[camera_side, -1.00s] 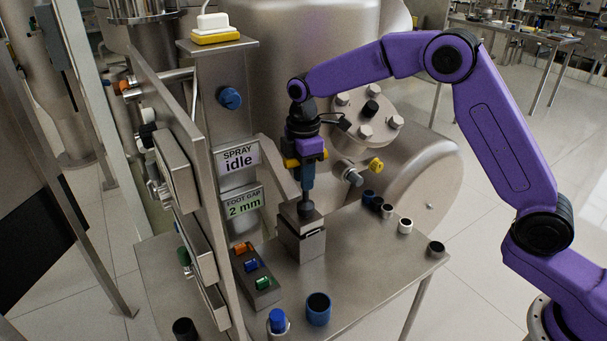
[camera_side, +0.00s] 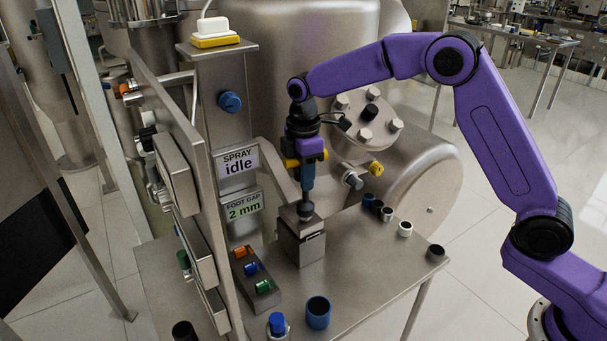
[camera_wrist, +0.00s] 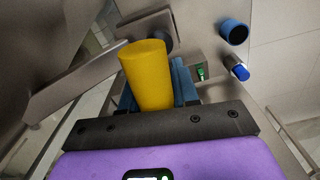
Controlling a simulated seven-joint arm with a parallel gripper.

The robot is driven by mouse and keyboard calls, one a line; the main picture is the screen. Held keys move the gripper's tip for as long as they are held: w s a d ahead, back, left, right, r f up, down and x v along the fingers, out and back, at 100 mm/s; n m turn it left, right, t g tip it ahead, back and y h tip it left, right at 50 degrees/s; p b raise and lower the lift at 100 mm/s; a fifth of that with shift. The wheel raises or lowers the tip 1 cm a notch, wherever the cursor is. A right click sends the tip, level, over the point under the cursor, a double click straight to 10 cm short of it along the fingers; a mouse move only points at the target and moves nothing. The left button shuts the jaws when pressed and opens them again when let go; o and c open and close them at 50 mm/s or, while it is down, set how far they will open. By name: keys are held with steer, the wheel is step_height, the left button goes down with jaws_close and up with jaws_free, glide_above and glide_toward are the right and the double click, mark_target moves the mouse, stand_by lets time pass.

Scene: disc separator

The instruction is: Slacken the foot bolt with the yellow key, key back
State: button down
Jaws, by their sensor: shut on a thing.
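My gripper (camera_side: 307,188) points down above the steel foot block (camera_side: 302,245) on the bench. It is shut on the yellow key, whose thick yellow handle (camera_wrist: 147,75) stands between the blue fingers in the wrist view. In the side view a grey rounded end (camera_side: 305,210) shows below the fingers, at the top of the block. I cannot tell whether it is the key's socket or the bolt head; the foot bolt is not clearly visible. The foot gap sign (camera_side: 243,206) reads 2 mm.
A panel with a spray sign (camera_side: 237,160) reading idle stands left of my gripper. A rack of coloured plugs (camera_side: 257,278), a blue cup (camera_side: 318,312) and a blue-capped part (camera_side: 277,323) are in front. Several small cups line the bench's back right. The bench's right middle is clear.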

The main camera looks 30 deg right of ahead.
steer(key=m, duration=0.5)
steer(key=shift+w+d, duration=0.1)
steer(key=shift+w, duration=0.05)
steer(key=m, duration=0.5)
steer(key=shift+w, duration=0.1)
steer(key=shift+m, duration=0.3)
steer(key=m, duration=0.4)
steer(key=shift+d, duration=0.1)
steer(key=m, duration=0.6)
steer(key=shift+d, duration=0.15)
steer(key=shift+f, duration=0.1)
steer(key=shift+f, duration=0.35)
